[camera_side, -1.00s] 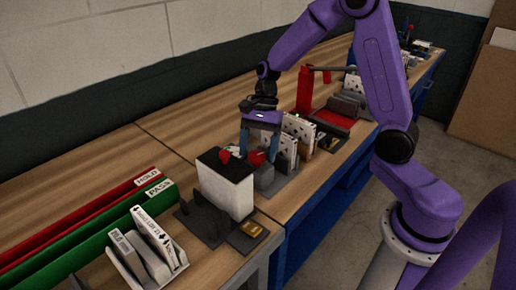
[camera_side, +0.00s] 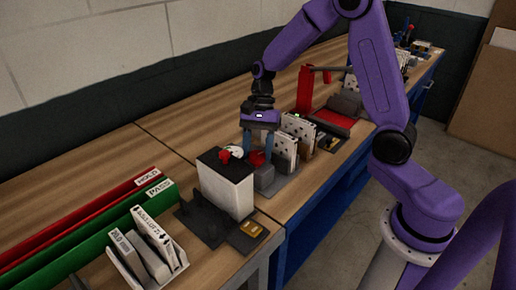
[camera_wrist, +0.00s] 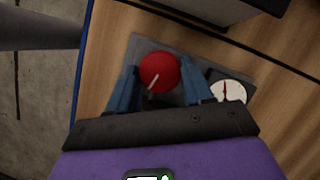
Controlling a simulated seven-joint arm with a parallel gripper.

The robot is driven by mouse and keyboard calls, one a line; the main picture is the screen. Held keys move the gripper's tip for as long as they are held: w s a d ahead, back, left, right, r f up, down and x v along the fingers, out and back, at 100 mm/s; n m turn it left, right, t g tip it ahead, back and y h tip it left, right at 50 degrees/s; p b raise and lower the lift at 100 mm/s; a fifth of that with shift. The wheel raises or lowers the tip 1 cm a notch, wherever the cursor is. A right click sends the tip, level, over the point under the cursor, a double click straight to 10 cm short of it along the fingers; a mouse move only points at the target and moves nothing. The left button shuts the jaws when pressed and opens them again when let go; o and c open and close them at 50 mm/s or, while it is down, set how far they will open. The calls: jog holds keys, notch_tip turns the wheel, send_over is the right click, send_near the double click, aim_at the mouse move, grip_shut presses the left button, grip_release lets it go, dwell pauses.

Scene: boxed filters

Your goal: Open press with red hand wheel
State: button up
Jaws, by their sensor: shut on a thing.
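The red hand wheel (camera_wrist: 160,72) is a round red knob with a white line, on a grey press plate (camera_wrist: 143,45) on the bench. In the side view the wheel (camera_side: 257,158) is partly hidden by my fingers. My gripper (camera_wrist: 156,75) points down with its blue fingers on either side of the wheel, shut on it. In the side view my gripper (camera_side: 259,152) stands behind the white block with the dark top. The press's inner parts are mostly hidden.
A round white dial (camera_wrist: 228,91) with a red needle sits beside the wheel. White boxed filters (camera_side: 287,148) stand close to the right. A white block (camera_side: 228,188) stands in front. Green PASS (camera_side: 100,230) and red HOLD (camera_side: 80,222) rails lie at left.

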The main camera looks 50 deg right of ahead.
jog(key=n, duration=0.2)
jog(key=n+g+h, duration=0.1)
jog(key=n, duration=0.1)
jog(key=shift+w+a+n, duration=0.1)
jog(key=shift+w+n, duration=0.05)
jog(key=shift+n, duration=0.15)
jog(key=n, duration=0.2)
jog(key=n+g+h, duration=0.1)
jog(key=n, duration=0.1)
jog(key=shift+a+n+h, duration=0.15)
jog(key=shift+n+h, duration=0.15)
jog(key=n+h, duration=0.1)
jog(key=n, duration=0.3)
jog(key=shift+a+h, duration=0.15)
jog(key=shift+h, duration=0.25)
jog(key=shift+a+n+h, duration=0.1)
jog(key=shift+n+h, duration=0.6)
jog(key=shift+n, duration=1.6)
jog(key=o, duration=1)
